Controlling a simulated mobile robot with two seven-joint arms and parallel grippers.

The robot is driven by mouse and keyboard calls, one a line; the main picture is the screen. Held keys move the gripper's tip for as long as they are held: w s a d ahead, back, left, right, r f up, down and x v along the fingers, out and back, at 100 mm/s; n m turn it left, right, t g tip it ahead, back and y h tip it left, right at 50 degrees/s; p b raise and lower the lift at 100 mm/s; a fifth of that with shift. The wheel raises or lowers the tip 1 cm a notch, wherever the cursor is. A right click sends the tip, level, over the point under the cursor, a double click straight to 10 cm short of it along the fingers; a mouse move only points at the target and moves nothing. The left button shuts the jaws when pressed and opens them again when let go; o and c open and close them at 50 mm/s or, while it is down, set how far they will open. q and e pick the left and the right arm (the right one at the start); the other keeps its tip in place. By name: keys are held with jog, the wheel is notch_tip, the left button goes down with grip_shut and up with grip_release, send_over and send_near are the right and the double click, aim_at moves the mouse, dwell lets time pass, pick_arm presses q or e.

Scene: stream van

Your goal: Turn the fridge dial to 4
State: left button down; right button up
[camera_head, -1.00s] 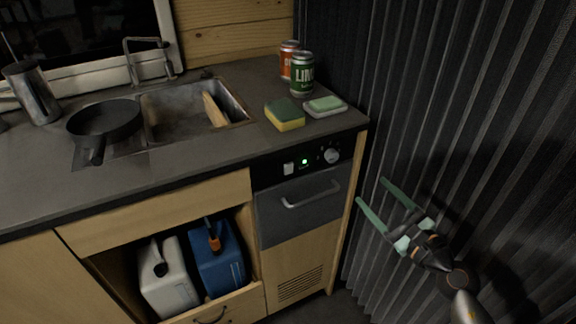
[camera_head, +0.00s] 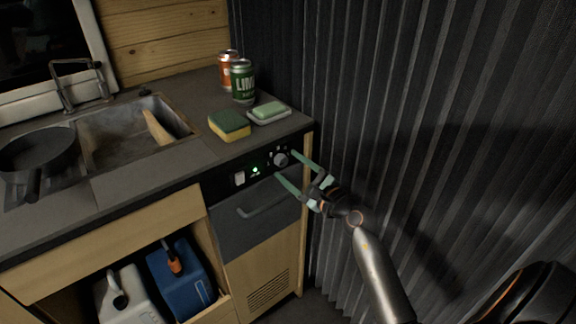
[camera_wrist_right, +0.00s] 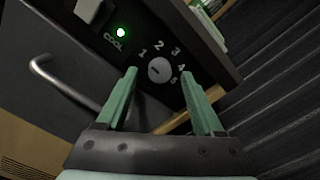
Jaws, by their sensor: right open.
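The fridge dial (camera_head: 281,159) is a round pale knob on the black control panel above the fridge drawer front. In the right wrist view the dial (camera_wrist_right: 160,70) has the numbers 1 to 5 printed around it. A short dark mark shows on its face, but I cannot tell which number it points to. My right gripper (camera_head: 285,164) is open, with its green fingers pointing at the panel. In the wrist view the fingertips (camera_wrist_right: 158,74) lie either side of the dial, with gaps; contact is not visible. My left gripper is not in view.
A lit green light (camera_wrist_right: 121,33) and a white switch (camera_head: 239,178) sit left of the dial. A handle (camera_head: 262,206) juts out below. The counter edge overhangs the panel, and a sponge (camera_head: 229,124) lies above. A corrugated dark wall (camera_head: 400,130) is close on the right.

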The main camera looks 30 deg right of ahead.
jog(key=shift+w+a, duration=0.1)
jog(key=shift+w, duration=0.55)
jog(key=shift+c, duration=0.2)
grip_shut()
